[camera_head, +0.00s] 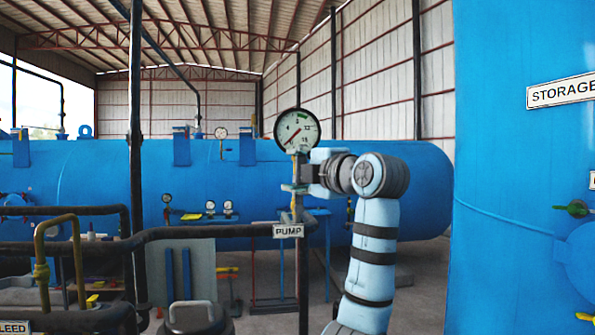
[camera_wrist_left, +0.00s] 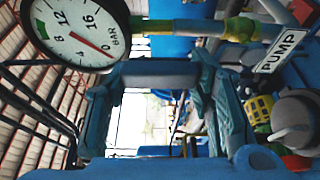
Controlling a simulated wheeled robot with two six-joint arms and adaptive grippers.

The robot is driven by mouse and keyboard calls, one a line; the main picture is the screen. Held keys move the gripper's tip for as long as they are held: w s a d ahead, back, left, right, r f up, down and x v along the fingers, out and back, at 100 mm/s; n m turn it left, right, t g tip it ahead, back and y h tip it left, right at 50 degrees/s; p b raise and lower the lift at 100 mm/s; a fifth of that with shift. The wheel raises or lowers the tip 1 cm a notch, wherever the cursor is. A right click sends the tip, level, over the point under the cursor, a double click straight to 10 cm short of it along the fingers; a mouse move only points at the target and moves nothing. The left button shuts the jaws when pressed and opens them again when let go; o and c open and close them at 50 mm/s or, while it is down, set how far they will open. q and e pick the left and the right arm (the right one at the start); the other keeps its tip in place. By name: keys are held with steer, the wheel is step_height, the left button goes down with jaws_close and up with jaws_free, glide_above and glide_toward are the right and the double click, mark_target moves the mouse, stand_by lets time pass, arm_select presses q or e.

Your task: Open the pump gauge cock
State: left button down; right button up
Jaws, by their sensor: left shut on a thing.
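The pump gauge (camera_head: 297,130) is a round white dial with a red needle near 0, on top of the pump riser. It also shows at the upper left of the left wrist view (camera_wrist_left: 75,32). The pump gauge cock (camera_wrist_left: 238,28) shows there as a green and yellow fitting on the stem beside the gauge. My left gripper (camera_head: 298,173) is at the riser just below the dial, shut on the cock. The handle and exact contact are mostly hidden by the gripper. My right gripper is not in view.
A PUMP label (camera_head: 288,231) hangs on the dark pipe below. A large blue horizontal vessel (camera_head: 400,190) lies behind, and a blue storage tank (camera_head: 500,220) stands at right. Dark pipes and a yellow pipe (camera_head: 40,245) crowd the left foreground.

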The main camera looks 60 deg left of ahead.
arm_select(q)
steer(key=c, duration=1)
jaws_free()
steer(key=d, duration=1.1)
steer(key=shift+s+d, duration=0.35)
steer(key=shift+w+d, duration=0.1)
steer(key=shift+d, duration=0.1)
